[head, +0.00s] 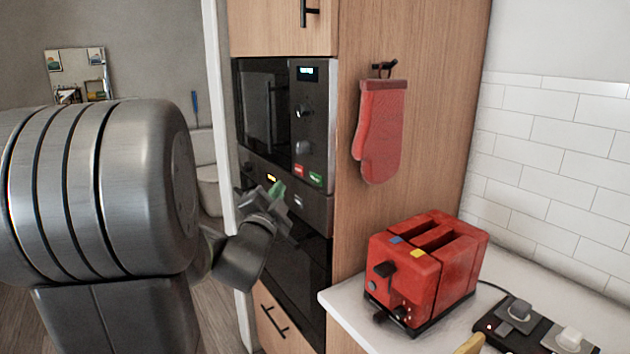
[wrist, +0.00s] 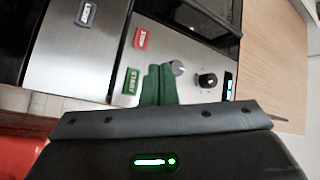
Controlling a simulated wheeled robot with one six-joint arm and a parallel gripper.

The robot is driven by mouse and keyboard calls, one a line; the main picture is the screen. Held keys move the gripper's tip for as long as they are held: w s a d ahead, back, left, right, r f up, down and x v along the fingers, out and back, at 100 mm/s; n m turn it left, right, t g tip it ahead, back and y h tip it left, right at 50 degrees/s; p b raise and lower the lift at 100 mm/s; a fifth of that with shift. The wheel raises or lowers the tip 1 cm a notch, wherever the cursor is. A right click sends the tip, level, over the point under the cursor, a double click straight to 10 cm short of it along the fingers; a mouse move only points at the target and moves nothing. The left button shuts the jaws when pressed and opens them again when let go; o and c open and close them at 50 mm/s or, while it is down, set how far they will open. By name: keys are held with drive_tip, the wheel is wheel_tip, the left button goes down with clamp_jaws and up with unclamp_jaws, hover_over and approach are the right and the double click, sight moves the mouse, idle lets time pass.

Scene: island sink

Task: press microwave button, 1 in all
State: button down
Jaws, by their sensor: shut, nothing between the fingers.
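The built-in microwave (head: 272,105) has a dark door on its left and a metal control panel on its right. At the panel's bottom are a red button (head: 299,170) and a green button (head: 315,178). In the wrist view the green button (wrist: 131,80) reads START and the red button (wrist: 141,37) seems to read STOP. My gripper (head: 277,190) is shut and empty, its green fingertips just below and left of the buttons in the head view. In the wrist view the fingertips (wrist: 160,70) are beside the green button, not covering it. I cannot tell their distance from the panel.
Two knobs (head: 303,128) and a lit display (head: 308,73) are above the buttons. An oven (head: 290,250) is below. A red mitt (head: 380,135) hangs on the wooden side panel. A red toaster (head: 425,265) and sockets (head: 520,315) are on the counter at right.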

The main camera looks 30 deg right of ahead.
sight(310, 174)
drive_tip(key=d+b, duration=0.1)
drive_tip(key=d, duration=0.5)
drive_tip(key=shift+w+d+b, duration=0.25)
drive_tip(key=shift+b, duration=0.15)
drive_tip(key=shift+d+f+b, duration=0.1)
drive_tip(key=shift+d+b, duration=0.05)
drive_tip(key=shift+b, duration=0.15)
idle(1.4)
drive_tip(key=shift+d+b, duration=0.3)
